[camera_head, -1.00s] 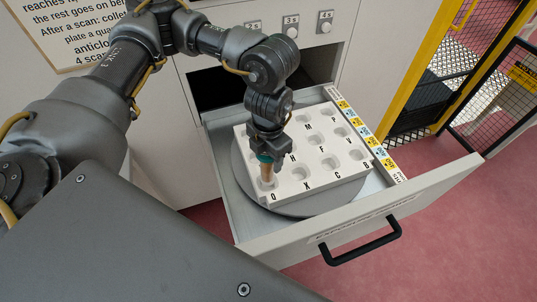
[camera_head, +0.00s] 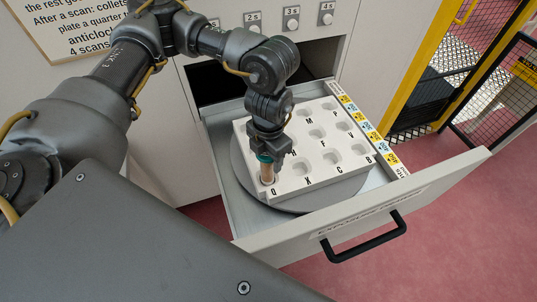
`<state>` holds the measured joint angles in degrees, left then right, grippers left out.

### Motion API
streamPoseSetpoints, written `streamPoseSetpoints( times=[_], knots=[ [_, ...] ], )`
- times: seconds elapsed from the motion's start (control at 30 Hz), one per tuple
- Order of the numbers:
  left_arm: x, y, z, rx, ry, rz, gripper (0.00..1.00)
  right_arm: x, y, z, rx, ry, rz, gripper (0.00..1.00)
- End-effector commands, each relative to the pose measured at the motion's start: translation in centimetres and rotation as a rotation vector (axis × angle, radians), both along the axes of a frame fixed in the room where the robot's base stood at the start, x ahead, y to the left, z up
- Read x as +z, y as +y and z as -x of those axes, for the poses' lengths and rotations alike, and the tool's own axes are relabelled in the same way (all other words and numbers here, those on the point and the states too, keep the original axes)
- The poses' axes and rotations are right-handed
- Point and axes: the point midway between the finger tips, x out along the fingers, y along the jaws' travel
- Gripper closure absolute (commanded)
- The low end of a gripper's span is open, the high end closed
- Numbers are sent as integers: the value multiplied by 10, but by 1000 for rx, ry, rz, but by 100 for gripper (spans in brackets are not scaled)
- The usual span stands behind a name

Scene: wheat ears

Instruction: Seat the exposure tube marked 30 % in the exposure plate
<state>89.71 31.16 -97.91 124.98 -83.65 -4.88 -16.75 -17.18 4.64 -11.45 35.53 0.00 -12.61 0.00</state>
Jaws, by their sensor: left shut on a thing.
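The exposure plate (camera_head: 318,183) is a white block with several lettered round wells, on a grey round turntable inside the open drawer. My left gripper (camera_head: 266,157) points down over the near left corner of the plate. It is shut on a tube (camera_head: 267,174) with a green top and a tan body. The tube stands about upright at the well by the letter Q. Its lower end is at that well; I cannot tell how deep it sits. Its marking is not readable. The gripper and arm hide some wells behind them. My right gripper is not in view.
The drawer front (camera_head: 365,208) has a black handle (camera_head: 364,238). A strip of yellow, blue and white labels (camera_head: 367,130) runs along the drawer's right edge. Numbered buttons (camera_head: 291,24) are on the cabinet above. A yellow-framed mesh fence (camera_head: 425,75) stands at the right.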

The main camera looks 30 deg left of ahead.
Motion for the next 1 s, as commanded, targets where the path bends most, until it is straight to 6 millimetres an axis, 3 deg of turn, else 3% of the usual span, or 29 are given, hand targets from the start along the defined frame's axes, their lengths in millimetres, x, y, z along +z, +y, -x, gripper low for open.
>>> streamPoseSetpoints(
  times=[0.73, 0.77, 0.93, 1.0],
  knots=[
    [-24, 0, 0, 0, -1, 0, 74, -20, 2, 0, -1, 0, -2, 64],
    [-22, 0, 0, 0, -1, 0, 44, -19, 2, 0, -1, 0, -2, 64],
    [-22, 0, 0, 0, -1, 0, 22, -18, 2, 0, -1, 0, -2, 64],
    [-22, 0, 0, 0, -1, 0, 22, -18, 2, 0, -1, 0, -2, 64]
  ],
)
